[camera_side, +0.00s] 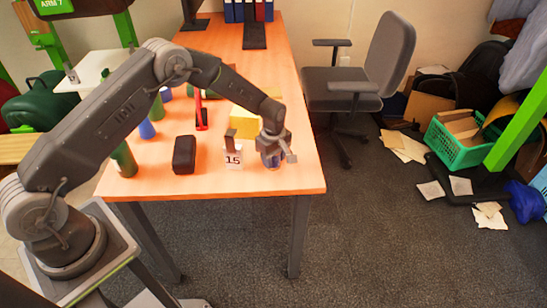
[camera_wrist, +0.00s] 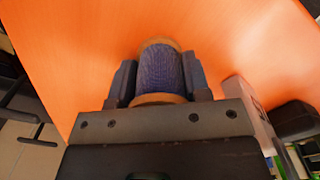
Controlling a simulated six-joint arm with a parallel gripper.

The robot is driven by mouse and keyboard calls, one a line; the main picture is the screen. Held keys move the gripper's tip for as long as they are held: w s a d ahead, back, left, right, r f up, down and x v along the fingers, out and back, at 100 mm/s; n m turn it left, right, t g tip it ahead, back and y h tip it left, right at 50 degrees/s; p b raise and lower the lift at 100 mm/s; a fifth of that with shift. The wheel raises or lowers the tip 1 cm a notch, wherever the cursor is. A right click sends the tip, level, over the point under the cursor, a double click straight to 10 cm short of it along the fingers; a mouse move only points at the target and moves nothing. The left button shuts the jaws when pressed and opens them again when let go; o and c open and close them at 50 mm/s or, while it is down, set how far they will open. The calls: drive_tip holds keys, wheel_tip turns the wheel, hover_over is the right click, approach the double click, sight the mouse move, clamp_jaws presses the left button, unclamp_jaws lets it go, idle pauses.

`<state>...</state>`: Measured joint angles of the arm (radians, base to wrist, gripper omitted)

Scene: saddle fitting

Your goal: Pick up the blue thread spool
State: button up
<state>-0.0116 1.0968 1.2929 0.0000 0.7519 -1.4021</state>
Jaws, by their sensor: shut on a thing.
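The blue thread spool (camera_wrist: 160,70) sits between the two fingers of my gripper (camera_wrist: 159,82) in the wrist view. It has dark blue thread and tan ends, and both fingers press against its sides. In the side view my gripper (camera_side: 273,158) is low over the front right part of the orange table (camera_side: 215,180). There the spool (camera_side: 274,163) is mostly hidden by the gripper, with only a bit of blue showing below it. I cannot tell whether the spool touches the table.
A card marked 15 (camera_side: 233,160) stands just left of my gripper. The table's front edge is close; an office chair (camera_side: 360,80) is beyond.

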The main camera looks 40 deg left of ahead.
drive_tip(key=shift+c, duration=0.7)
drive_tip(key=shift+r, duration=0.1)
